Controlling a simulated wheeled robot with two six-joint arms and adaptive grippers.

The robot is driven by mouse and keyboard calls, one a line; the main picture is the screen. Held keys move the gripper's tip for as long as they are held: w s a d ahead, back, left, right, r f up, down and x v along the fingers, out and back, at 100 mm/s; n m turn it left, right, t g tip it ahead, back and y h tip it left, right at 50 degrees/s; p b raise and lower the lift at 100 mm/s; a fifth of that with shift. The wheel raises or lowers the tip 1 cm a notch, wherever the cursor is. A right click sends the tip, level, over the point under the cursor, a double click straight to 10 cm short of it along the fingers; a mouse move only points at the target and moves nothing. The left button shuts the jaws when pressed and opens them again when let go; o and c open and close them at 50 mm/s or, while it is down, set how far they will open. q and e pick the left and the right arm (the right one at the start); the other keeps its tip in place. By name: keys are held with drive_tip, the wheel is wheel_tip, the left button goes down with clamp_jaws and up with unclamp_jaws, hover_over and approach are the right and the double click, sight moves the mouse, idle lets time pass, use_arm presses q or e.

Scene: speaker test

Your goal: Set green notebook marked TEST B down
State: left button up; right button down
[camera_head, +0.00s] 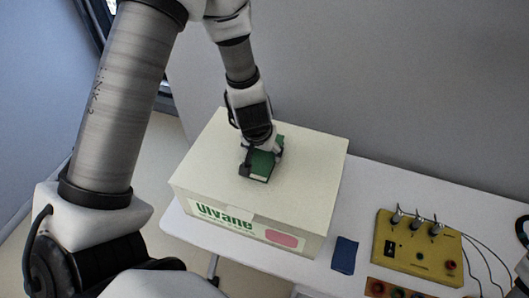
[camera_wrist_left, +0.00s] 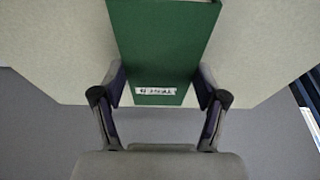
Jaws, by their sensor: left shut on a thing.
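The green notebook (camera_head: 261,166) is at the top of the cream "Ulvane" box (camera_head: 215,165) in the head view. My left gripper (camera_head: 262,158) reaches down from above and is shut on it, one finger on each side. In the left wrist view the notebook (camera_wrist_left: 165,45) lies between the two fingertips (camera_wrist_left: 160,85), with a small white label near its edge. The label's print is too small to read surely. I cannot tell whether the notebook touches the box top. My right gripper is not clearly in view.
The box stands on a white table (camera_head: 400,185). To its right are a dark blue flat item (camera_head: 344,255), a yellow panel (camera_head: 420,262) with knobs and cables, and an orange-brown strip (camera_head: 385,289) with round parts. The box top around the notebook is clear.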

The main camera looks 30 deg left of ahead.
use_arm(q)
drive_tip(key=shift+s+f, duration=0.1)
drive_tip(key=shift+s, duration=0.05)
drive_tip(key=o, duration=1.1)
drive_tip(key=shift+o, duration=0.7)
drive_tip(key=a+p+v, duration=0.1)
drive_tip(key=p+v, duration=0.5)
drive_tip(key=v, duration=0.6)
drive_tip(key=shift+d+r, duration=0.25)
drive_tip(key=shift+d, duration=0.3)
drive_tip(key=shift+f, duration=0.1)
drive_tip(key=shift+s, duration=0.1)
